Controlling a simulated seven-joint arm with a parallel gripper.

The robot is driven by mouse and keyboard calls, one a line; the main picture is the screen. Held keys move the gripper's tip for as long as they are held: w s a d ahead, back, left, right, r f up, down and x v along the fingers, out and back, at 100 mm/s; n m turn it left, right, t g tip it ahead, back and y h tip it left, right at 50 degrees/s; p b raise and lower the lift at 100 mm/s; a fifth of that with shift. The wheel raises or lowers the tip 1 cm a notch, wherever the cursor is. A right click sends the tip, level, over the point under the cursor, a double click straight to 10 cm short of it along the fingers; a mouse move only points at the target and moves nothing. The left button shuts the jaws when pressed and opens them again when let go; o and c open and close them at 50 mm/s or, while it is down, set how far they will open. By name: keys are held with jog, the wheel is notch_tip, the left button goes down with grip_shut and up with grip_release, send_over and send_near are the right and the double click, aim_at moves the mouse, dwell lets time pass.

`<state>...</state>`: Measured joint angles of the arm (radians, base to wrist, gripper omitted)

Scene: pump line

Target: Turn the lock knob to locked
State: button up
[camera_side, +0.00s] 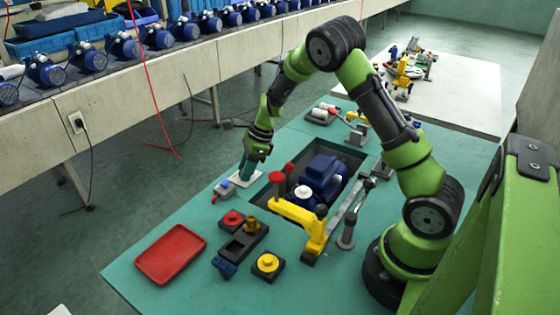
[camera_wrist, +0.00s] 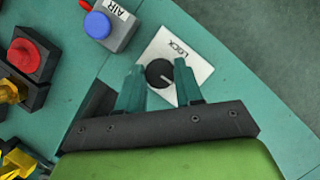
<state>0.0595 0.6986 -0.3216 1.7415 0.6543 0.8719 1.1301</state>
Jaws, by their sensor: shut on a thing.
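The lock knob (camera_wrist: 160,73) is a round dark knob on a white plate (camera_wrist: 200,68) marked LOCK in the wrist view. A thin pale line shows on the knob, but I cannot clearly read which setting it points to. My gripper (camera_wrist: 159,67) has its two teal fingers on either side of the knob, shut on it. In the side view my gripper (camera_side: 244,170) points down at the white plate (camera_side: 254,173) near the table's far left edge; the knob is hidden there behind the fingers.
A grey box with a blue button (camera_wrist: 97,24), labelled AIR, stands close beside the plate. A red button (camera_wrist: 24,55) lies farther left. In the side view, a blue pump (camera_side: 323,176) sits in a recess with a yellow clamp (camera_side: 303,222) nearby. A red tray (camera_side: 170,254) lies at front left.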

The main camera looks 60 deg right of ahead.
jog(key=n+g, duration=0.1)
jog(key=n, duration=0.3)
jog(key=shift+w+d+y, duration=0.1)
jog(key=shift+d+y, duration=0.05)
jog(key=shift+y, duration=0.25)
jog(key=n+g, duration=0.2)
jog(key=n, duration=0.2)
jog(key=shift+w+n, duration=0.15)
jog(key=shift+n, duration=0.25)
jog(key=n+g, duration=0.1)
jog(key=n, duration=0.3)
jog(key=shift+w+n+g, duration=0.1)
jog(key=shift+n+g, duration=0.2)
jog(key=shift+g, duration=0.1)
jog(key=shift+n+g+h, duration=0.4)
jog(key=shift+n+g, duration=0.2)
jog(key=shift+n, duration=1.4)
jog(key=o, duration=1)
jog(key=shift+w+r, duration=0.1)
